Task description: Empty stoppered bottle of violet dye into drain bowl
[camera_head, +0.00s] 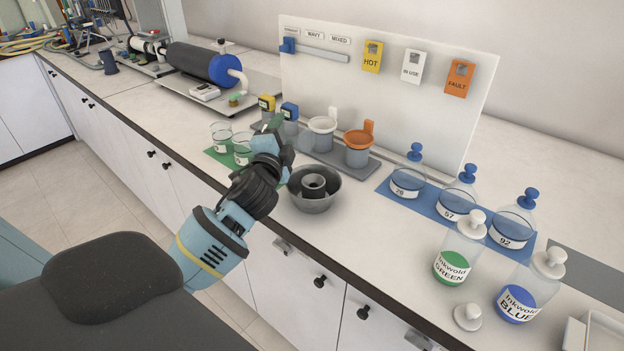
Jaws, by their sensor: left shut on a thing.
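The grey metal drain bowl (314,204) stands on the bench near its front edge, with a raised ring in its middle. My left gripper (274,128) is just up and left of the bowl, in front of the beakers. No bottle labelled violet shows. A loose white stopper (467,317) lies on the bench at the front right. The labelled bottles in view are stoppered Inkwold GREEN (452,268) and Inkwold BLUE (517,303). My right gripper is not in view.
Several blue-stoppered bottles (458,205) stand on a blue mat at the right. Two beakers (222,135) stand on a green mat behind my gripper. White and orange lidded cups (357,148) sit behind the bowl. A white board (400,115) stands behind.

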